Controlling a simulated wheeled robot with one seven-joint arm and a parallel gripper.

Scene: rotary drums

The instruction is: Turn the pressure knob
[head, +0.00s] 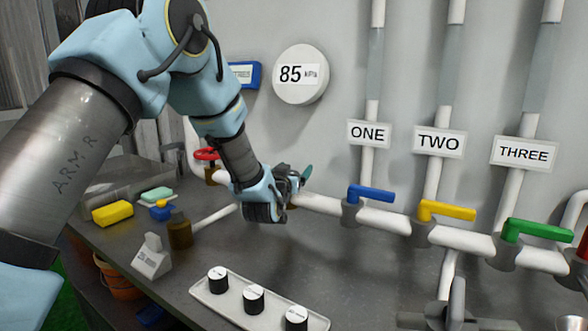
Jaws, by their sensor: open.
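A round white gauge (300,74) on the wall reads 85 kPa. My gripper (290,184) reaches down and right to the white pipe, below the gauge. A small teal handle (307,172) shows just past its fingertips. My gripper hides the fitting under this handle, and I cannot tell whether the fingers touch it. I cannot tell for sure which part is the pressure knob. My gripper is open, though its fingers are mostly hidden by its own body. A red round valve handle (207,154) sits on the pipe to the left.
Blue (372,193), yellow (447,210) and green (538,230) lever valves line the pipe below signs ONE, TWO and THREE. A white tray (262,317) holds three black-and-white cylinders. A yellow sponge (112,213) lies at left. The counter between tray and pipe is clear.

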